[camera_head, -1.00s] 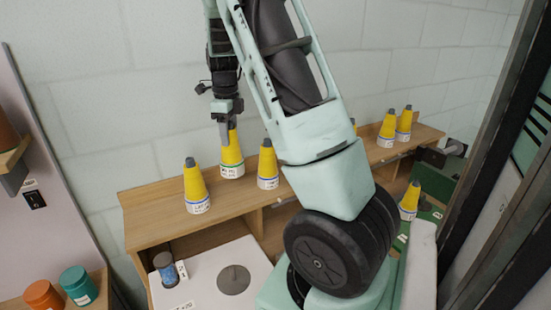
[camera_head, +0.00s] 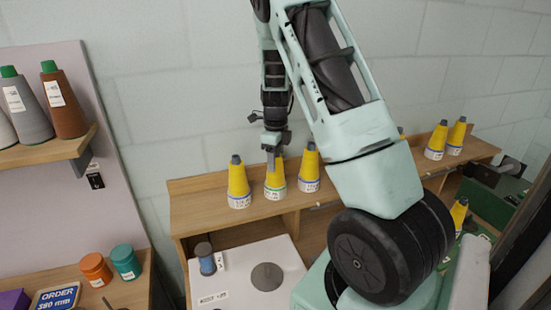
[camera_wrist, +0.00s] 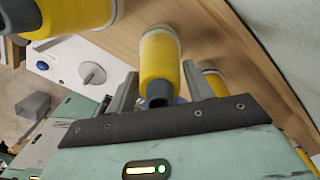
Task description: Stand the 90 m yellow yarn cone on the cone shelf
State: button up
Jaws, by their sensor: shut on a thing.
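My gripper (camera_head: 271,147) points down and is shut on the grey-tipped top of a yellow yarn cone (camera_head: 275,182). This cone has a green band and a white base label too small to read. It is upright between two other yellow cones, its base level with theirs at the wooden bench top (camera_head: 205,195); I cannot tell whether it touches the wood. In the wrist view the held cone (camera_wrist: 160,55) lies between the fingers. A wooden shelf (camera_head: 45,150) on the panel at left carries grey and brown cones with green tips.
Yellow cones stand close on the left (camera_head: 238,185) and right (camera_head: 309,170) of the held one. More yellow cones (camera_head: 436,140) are farther right. A white table (camera_head: 225,290) with a grey disc and a blue spool is in front. Orange and teal spools (camera_head: 124,262) sit lower left.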

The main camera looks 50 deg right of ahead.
jog(key=o, duration=0.8)
jog(key=shift+o, duration=0.2)
jog(key=shift+r, duration=0.1)
notch_tip(320, 180, up, 12)
jog(key=b, duration=0.2)
jog(key=s+a+f+n+y, duration=0.1)
jog(key=a+n, duration=0.9)
jog(key=a, duration=0.5)
jog(key=s+a+f+n, duration=0.1)
jog(key=s+a+n, duration=0.1)
jog(key=a+n, duration=1)
jog(key=s+a+f+n, duration=0.3)
jog(key=s+a+n, duration=1.5)
jog(key=s, duration=0.1)
jog(key=shift+s, duration=0.4)
